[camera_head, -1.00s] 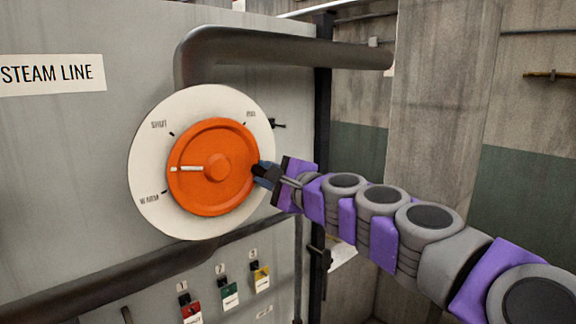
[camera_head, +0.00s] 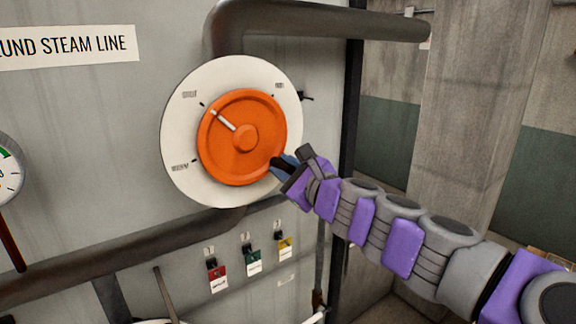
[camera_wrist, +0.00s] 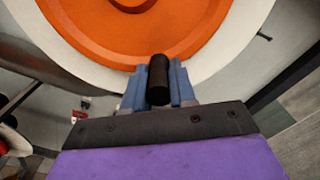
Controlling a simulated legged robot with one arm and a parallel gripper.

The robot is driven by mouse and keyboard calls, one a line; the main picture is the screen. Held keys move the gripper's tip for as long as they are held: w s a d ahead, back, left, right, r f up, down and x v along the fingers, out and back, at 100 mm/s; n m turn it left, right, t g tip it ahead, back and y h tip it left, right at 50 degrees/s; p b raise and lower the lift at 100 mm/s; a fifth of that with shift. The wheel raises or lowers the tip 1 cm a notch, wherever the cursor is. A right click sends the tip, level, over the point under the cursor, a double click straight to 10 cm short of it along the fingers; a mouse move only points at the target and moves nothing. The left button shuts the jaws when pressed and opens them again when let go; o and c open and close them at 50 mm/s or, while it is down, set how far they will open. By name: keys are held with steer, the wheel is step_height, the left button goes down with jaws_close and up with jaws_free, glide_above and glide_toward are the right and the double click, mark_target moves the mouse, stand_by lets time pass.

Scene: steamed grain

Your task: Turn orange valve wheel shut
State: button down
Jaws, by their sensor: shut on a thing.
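The orange valve wheel (camera_head: 232,165) sits on a round white dial plate (camera_head: 180,150) on the grey panel. Its white pointer line (camera_head: 222,120) points up and left, close to the upper-left tick; the label there is blurred now but read SHUT earlier. My gripper (camera_head: 280,164) is at the wheel's lower-right rim. In the wrist view my gripper's blue fingers are shut on a black knob (camera_wrist: 158,80) at the wheel's edge. The orange wheel (camera_wrist: 100,35) fills the top of that view. The knob is mostly hidden in the head view.
A dark pipe (camera_head: 320,22) bends above the dial, and another (camera_head: 130,246) runs below it. A gauge (camera_head: 8,170) is at the left edge, under a steam line sign (camera_head: 70,47).

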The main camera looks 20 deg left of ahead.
steer(key=shift+a+f, duration=0.1)
steer(key=shift+f, duration=0.05)
steer(key=c, duration=1)
jaws_free()
steer(key=shift+s+a, duration=0.1)
steer(key=shift+s, duration=0.1)
steer(key=shift+o, duration=0.4)
steer(key=shift+w+a, duration=0.1)
steer(key=b+v, duration=0.2)
steer(key=v, duration=1.5)
steer(key=shift+f, duration=0.1)
